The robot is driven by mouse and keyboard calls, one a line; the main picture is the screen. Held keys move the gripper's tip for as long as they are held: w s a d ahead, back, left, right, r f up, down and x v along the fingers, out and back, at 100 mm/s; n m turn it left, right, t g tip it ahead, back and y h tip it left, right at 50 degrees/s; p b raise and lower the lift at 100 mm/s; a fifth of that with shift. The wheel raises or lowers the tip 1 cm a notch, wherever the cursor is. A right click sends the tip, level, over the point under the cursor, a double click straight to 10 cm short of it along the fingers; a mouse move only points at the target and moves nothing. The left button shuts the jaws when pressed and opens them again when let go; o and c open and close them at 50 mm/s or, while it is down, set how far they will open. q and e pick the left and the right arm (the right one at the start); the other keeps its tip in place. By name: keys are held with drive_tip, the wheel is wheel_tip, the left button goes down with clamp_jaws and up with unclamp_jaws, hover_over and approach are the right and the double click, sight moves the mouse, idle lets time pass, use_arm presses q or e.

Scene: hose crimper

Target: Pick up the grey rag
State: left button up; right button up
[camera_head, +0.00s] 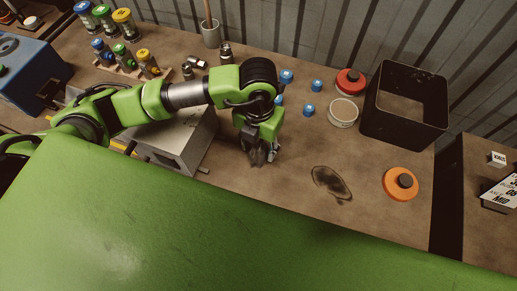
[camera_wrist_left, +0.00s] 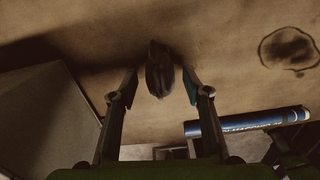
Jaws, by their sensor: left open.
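The grey rag (camera_wrist_left: 158,70) shows in the left wrist view as a dark, crumpled, narrow bundle on the brown bench top. It lies between the two fingertips of my left gripper (camera_wrist_left: 160,82), which are apart on either side of it. I cannot tell whether either finger touches it. In the head view my left gripper (camera_head: 262,152) points down at the bench, right of the grey machine, and mostly hides the rag. My right gripper is not in view.
A grey machine (camera_head: 178,140) stands close left of the gripper. A dark stain (camera_head: 330,183) marks the bench to the right, with an orange lid (camera_head: 401,184) and a black bin (camera_head: 405,135) beyond. Blue caps (camera_head: 308,111) lie behind. A blue tube (camera_wrist_left: 247,121) shows in the wrist view.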

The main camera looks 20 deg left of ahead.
use_arm(q)
drive_tip(key=c, duration=1.2)
drive_tip(key=shift+r, duration=0.1)
drive_tip(key=shift+r+b, duration=0.2)
drive_tip(key=shift+b, duration=0.1)
wheel_tip(320, 180, up, 2)
drive_tip(key=shift+w+r+b, duration=0.1)
drive_tip(key=shift+b, duration=0.9)
drive_tip(key=s+d+r+b, duration=0.1)
drive_tip(key=s+d+r, duration=0.2)
drive_tip(key=s+d+r+b, duration=0.1)
drive_tip(key=s+d+r, duration=0.1)
drive_tip(key=d+r, duration=0.2)
drive_tip(key=s+d+r+b, duration=0.1)
drive_tip(key=s+d+r, duration=0.2)
drive_tip(key=d, duration=0.1)
drive_tip(key=shift+s+d+r, duration=0.1)
drive_tip(key=shift+s+r, duration=0.05)
drive_tip(key=shift+s, duration=0.15)
drive_tip(key=shift+o, duration=0.7)
